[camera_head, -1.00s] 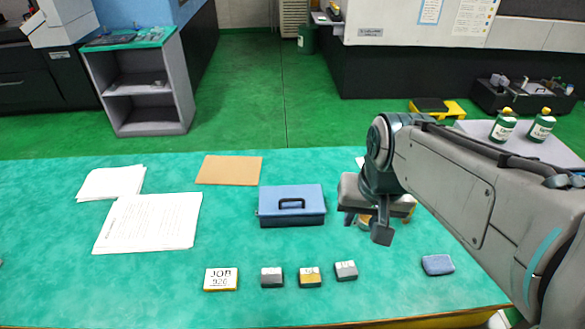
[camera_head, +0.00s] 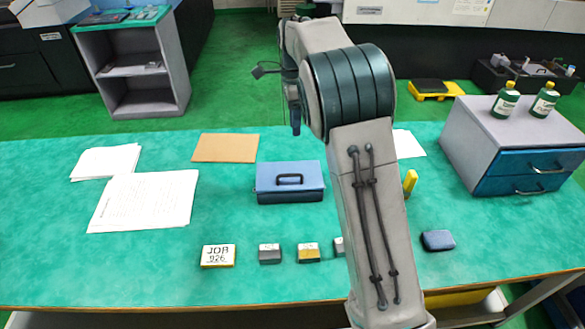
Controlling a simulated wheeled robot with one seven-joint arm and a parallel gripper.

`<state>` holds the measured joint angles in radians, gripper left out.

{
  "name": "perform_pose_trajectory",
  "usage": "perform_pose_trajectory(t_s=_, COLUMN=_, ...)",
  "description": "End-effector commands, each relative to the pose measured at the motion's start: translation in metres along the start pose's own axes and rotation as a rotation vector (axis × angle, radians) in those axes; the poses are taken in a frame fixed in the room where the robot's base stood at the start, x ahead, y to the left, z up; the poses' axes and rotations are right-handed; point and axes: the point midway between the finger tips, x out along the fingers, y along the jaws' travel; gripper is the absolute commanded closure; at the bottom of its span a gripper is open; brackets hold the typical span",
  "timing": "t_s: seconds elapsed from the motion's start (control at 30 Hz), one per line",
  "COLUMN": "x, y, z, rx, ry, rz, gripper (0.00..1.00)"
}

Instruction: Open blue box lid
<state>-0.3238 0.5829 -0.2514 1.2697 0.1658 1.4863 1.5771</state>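The blue box (camera_head: 290,196) stands on the green-topped table, near the middle of the picture. Its lighter blue lid (camera_head: 267,176) is down and shut, with a dark handle (camera_head: 290,179) on top. My gripper (camera_head: 296,130) shows only in part behind my arm, as a narrow dark piece pointing down. It is above and behind the box in the picture, apart from it. I cannot tell whether its fingers are open or shut, and I see nothing held in it.
White papers (camera_head: 143,202) and a brown sheet (camera_head: 224,148) lie left of the box. A blue sponge-like block (camera_head: 438,240), a yellow object (camera_head: 410,183) and a drawer unit (camera_head: 500,135) with bottles are to the right.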

Motion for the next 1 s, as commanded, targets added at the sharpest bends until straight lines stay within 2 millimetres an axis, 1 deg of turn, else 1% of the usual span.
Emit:
perform_pose_trajectory(t_s=0.03, x=0.004, y=-0.005, z=0.004, rx=0.020, ry=0.005, rz=0.007, gripper=0.67)
perform_pose_trajectory(t_s=0.1, x=0.007, y=-0.009, z=0.006, rx=0.044, ry=0.009, rz=0.012, gripper=0.67)
perform_pose_trajectory(t_s=0.27, x=0.018, y=-0.011, z=0.007, rx=0.061, ry=0.011, rz=0.019, gripper=0.67)
perform_pose_trajectory(t_s=0.37, x=0.034, y=-0.010, z=0.007, rx=0.061, ry=0.011, rz=0.020, gripper=0.67)
perform_pose_trajectory(t_s=0.6, x=0.085, y=-0.009, z=0.006, rx=0.059, ry=0.012, rz=0.020, gripper=0.67)
perform_pose_trajectory(t_s=0.73, x=0.111, y=-0.008, z=0.006, rx=0.058, ry=0.012, rz=0.020, gripper=0.67)
perform_pose_trajectory(t_s=0.9, x=0.134, y=-0.008, z=0.005, rx=0.058, ry=0.012, rz=0.017, gripper=0.67)
perform_pose_trajectory(t_s=1.0, x=0.142, y=-0.008, z=0.005, rx=0.058, ry=0.011, rz=0.016, gripper=0.67)
